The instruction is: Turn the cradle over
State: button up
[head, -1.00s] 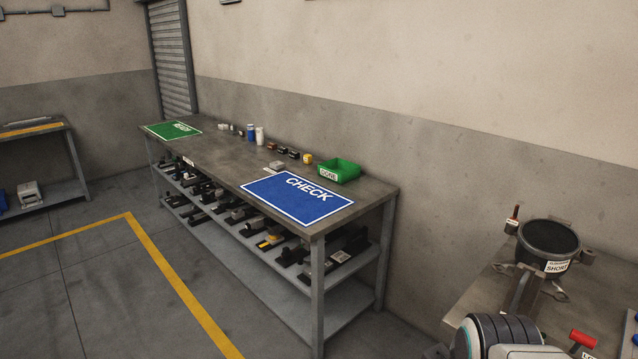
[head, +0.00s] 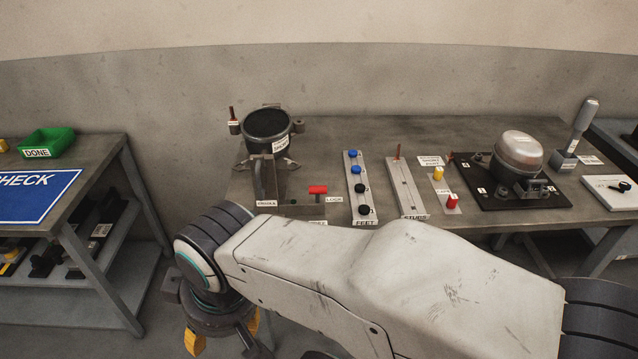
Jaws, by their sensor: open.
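The cradle (head: 267,128) is a dark round cup in a grey frame at the left end of the workbench. Its dark opening faces up, and a white label is on its front. A grey stand (head: 266,180) carries it. My arm hides part of the bench front.
On the bench (head: 440,133) are a FEET strip (head: 358,180) with blue and black knobs, a studs strip (head: 407,188), and a compressor (head: 519,152) on a black plate. The check table (head: 107,160) with a green bin (head: 46,142) stands at left. A floor gap separates the tables.

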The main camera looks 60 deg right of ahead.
aim_at(265, 130)
jog(key=z, duration=1.65)
